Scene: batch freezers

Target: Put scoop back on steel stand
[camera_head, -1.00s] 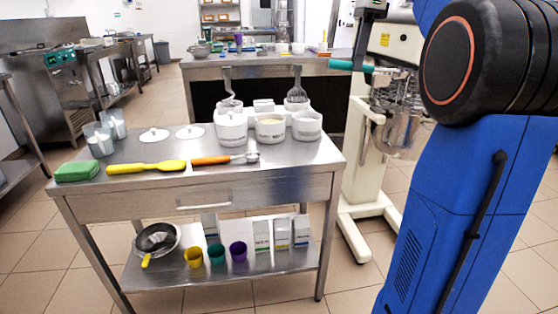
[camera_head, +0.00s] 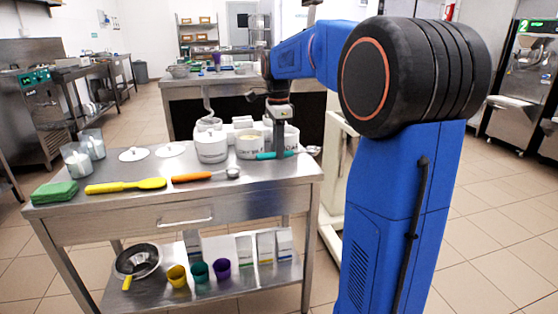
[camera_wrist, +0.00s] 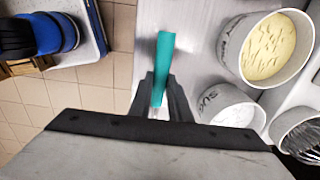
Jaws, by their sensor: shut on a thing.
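The scoop with a teal handle (camera_head: 268,156) is in my gripper (camera_head: 281,151), low over the back right part of the steel stand's top (camera_head: 290,178). Its metal end (camera_head: 313,150) points right. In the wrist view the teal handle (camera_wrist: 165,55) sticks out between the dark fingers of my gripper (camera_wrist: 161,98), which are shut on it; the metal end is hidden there. I cannot tell whether the scoop touches the top.
White tubs (camera_head: 211,146) stand just left of and behind my gripper; one holds yellow contents (camera_wrist: 269,45). An orange-handled scoop (camera_head: 193,177), a yellow spatula (camera_head: 125,186) and a green sponge (camera_head: 54,192) lie on the stand. The front right top is clear.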

